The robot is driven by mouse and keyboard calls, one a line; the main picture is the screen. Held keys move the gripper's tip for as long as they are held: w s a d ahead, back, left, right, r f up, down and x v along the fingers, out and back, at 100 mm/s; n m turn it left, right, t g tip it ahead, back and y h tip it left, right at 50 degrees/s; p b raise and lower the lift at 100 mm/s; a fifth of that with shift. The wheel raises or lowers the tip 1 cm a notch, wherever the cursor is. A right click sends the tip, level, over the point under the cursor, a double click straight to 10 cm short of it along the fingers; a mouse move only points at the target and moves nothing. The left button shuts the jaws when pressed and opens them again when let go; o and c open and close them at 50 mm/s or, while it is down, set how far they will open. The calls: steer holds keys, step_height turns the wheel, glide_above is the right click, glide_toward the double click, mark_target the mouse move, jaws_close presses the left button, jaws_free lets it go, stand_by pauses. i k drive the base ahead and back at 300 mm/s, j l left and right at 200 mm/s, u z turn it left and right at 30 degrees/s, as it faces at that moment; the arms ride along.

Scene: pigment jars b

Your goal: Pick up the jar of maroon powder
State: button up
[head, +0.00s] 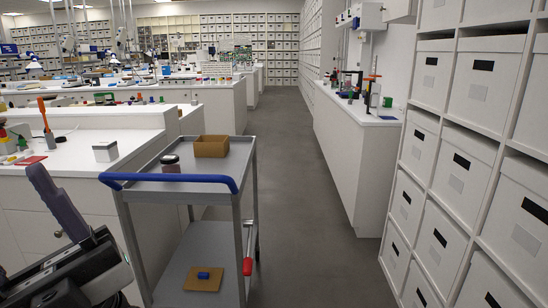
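A small jar (171,165) with a dark lid and dark reddish-brown contents stands upright on the top shelf of a grey cart (205,170). It is near the cart's left side, just left of an open cardboard box (211,147), and a small gap seems to lie between them. Dark mechanical parts of mine, seemingly my gripper (75,235) with a long grey-purple finger, show at the lower left. They are in front of the cart and left of it, apart from the jar. The picture cuts them off, so their opening cannot be judged.
The cart has a blue handle (168,180) at the near end. Its lower shelf holds a brown board (203,278) with a blue item. White benches (85,150) stand at left. Shelves of white boxes (470,150) line the right. The grey floor (310,220) between is clear.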

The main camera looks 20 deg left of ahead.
mark_target(170, 163)
steer(key=i+j+u, duration=0.1)
steer(key=u, duration=0.35)
steer(key=i+u, duration=0.2)
steer(key=u, duration=0.25)
steer(key=i+u, duration=0.2)
steer(key=u, duration=0.25)
